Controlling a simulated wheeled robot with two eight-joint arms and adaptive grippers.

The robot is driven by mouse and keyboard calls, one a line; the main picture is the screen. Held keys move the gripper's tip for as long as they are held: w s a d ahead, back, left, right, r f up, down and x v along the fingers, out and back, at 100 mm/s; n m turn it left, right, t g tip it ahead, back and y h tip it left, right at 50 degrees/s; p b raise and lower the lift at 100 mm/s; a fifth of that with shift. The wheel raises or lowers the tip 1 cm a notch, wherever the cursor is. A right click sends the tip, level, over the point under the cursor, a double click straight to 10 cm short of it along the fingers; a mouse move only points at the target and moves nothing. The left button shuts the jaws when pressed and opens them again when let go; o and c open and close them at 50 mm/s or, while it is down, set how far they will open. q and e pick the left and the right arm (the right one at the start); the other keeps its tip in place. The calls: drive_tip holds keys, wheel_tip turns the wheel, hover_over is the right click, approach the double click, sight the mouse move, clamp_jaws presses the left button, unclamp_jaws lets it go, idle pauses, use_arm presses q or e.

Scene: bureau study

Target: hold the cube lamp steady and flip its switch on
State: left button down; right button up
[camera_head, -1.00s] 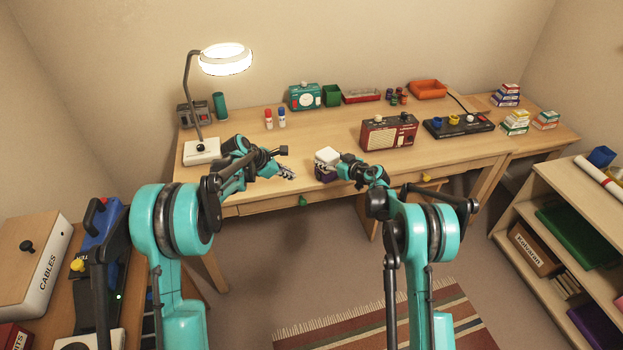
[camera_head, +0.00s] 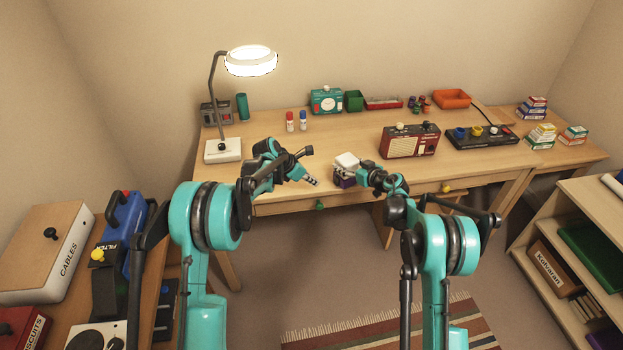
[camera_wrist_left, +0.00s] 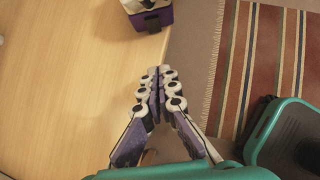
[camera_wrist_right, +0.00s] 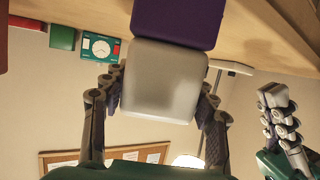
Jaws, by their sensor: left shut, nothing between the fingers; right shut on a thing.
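The cube lamp (camera_head: 346,161) has a white cube on a purple base and stands at the desk's front edge. My right gripper (camera_head: 360,174) is shut on its white cube (camera_wrist_right: 165,80) from the right, a finger on each side. The purple base (camera_wrist_right: 178,20) shows beyond it. The cube looks grey and unlit in the right wrist view. My left gripper (camera_head: 314,182) is shut and empty, a little left of the lamp and apart from it. In the left wrist view its closed fingertips (camera_wrist_left: 160,74) point toward the base (camera_wrist_left: 153,20), which carries a dark piece, possibly the switch.
The wooden desk (camera_head: 310,155) is clear around the lamp's left and rear. A drawer with a green knob (camera_head: 320,205) lies below.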

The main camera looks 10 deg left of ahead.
sight(336, 183)
use_arm(q)
drive_tip(key=x, duration=0.5)
drive_tip(key=shift+w+d+f, duration=0.2)
drive_tip(key=shift+f, duration=0.15)
drive_tip(key=shift+w+d+f, duration=0.25)
drive_tip(key=shift+w+d, duration=0.8)
drive_tip(key=shift+d, duration=0.2)
drive_tip(key=shift+w+d, duration=0.25)
drive_tip(key=shift+w+d+f, duration=0.15)
drive_tip(key=shift+w+d, duration=0.05)
drive_tip(key=shift+d, duration=0.05)
drive_tip(key=shift+r, duration=0.85)
